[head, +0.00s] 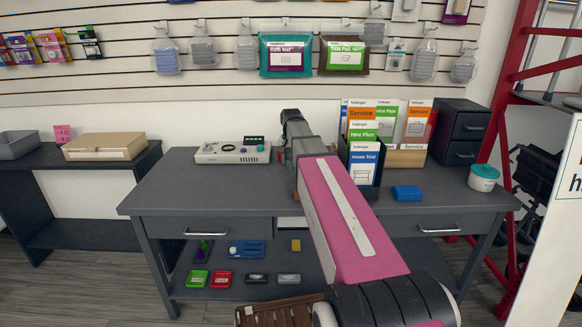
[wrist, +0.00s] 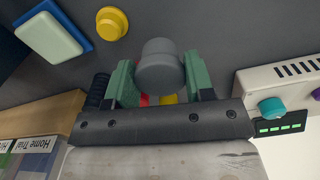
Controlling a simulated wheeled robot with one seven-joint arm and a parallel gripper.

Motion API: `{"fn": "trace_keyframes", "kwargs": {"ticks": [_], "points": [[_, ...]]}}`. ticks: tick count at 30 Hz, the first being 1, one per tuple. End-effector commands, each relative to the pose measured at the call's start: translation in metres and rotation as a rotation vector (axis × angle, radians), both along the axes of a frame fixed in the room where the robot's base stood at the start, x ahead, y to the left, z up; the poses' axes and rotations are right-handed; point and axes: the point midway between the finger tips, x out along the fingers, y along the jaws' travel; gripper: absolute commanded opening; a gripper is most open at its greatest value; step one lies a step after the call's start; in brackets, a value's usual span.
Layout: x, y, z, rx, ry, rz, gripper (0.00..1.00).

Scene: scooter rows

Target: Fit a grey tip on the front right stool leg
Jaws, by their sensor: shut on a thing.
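My gripper (wrist: 160,78) is shut on a grey tip (wrist: 158,62). The tip is a rounded grey piece held between two green finger pads in the wrist view. In the head view my gripper (head: 292,122) is over the back of the dark grey workbench (head: 180,188); the tip cannot be made out there. Pale metal legs (head: 550,68), perhaps of a stool, show at the upper right by the red rack. I cannot tell which leg is the front right one.
A control box (head: 225,155) stands left of my gripper. A brochure holder (head: 365,178), dark drawers (head: 460,130), a blue block (head: 407,193) and a teal-lidded tub (head: 483,178) stand to the right. The bench's front left is clear. A red rack (head: 507,95) stands at right.

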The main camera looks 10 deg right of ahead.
Motion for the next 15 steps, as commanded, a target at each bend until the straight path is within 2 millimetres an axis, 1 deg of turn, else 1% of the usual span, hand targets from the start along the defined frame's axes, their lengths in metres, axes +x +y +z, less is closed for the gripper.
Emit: {"fn": "trace_keyframes", "kwargs": {"ticks": [3,6,8,15], "points": [[-0.001,0.000,-0.018,0.000,0.003,0.000,0.26],[-0.001,0.000,-0.028,0.000,0.001,0.000,0.26],[-0.001,0.000,-0.031,0.000,0.001,0.000,0.26],[0.000,0.000,-0.031,0.000,0.000,0.000,0.26]]}}
